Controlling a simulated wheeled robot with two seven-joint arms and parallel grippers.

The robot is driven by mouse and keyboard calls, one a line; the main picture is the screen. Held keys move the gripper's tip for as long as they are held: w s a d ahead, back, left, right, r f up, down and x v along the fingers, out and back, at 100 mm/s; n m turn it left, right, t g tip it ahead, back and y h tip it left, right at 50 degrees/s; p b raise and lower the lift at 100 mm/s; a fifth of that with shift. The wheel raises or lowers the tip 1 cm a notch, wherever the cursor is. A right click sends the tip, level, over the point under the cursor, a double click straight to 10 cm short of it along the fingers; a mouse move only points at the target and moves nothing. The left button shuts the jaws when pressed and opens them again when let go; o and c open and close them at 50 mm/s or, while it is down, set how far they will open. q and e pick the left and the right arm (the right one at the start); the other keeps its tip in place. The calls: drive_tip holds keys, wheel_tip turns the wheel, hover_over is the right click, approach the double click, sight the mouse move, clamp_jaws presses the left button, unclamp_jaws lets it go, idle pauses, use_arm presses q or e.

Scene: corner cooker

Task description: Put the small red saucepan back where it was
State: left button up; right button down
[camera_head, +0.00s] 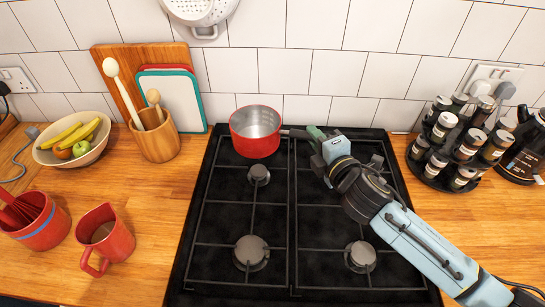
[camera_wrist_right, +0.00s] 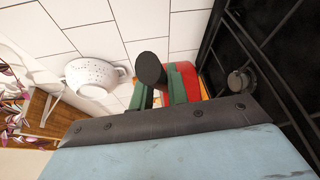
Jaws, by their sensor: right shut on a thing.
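The small red saucepan (camera_head: 255,142) is at the back left of the black hob (camera_head: 275,220), over the rear left burner area. Its inside is pale and looks empty. Its dark handle (camera_head: 290,133) points right, to my right gripper (camera_head: 318,137). My right gripper is shut on the handle. In the right wrist view the round dark handle end (camera_wrist_right: 150,68) shows between the green fingers, with the red pan side (camera_wrist_right: 190,85) behind them. I cannot tell whether the pan's base touches the grate. My left gripper is out of view.
A white colander (camera_head: 203,12) hangs on the tiled wall above. A wooden utensil pot (camera_head: 156,138) and cutting boards (camera_head: 172,90) stand left of the hob. A spice rack (camera_head: 458,145) stands right. The front burners are clear. A red jug (camera_head: 104,237) stands at front left.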

wheel_tip(320, 180, down, 9)
drive_tip(key=b, duration=0.2)
drive_tip(key=shift+f, duration=0.15)
drive_tip(key=c, duration=1.4)
unclamp_jaws()
drive_tip(key=shift+s, duration=0.1)
drive_tip(key=shift+o, duration=0.2)
drive_tip(key=v, duration=1.2)
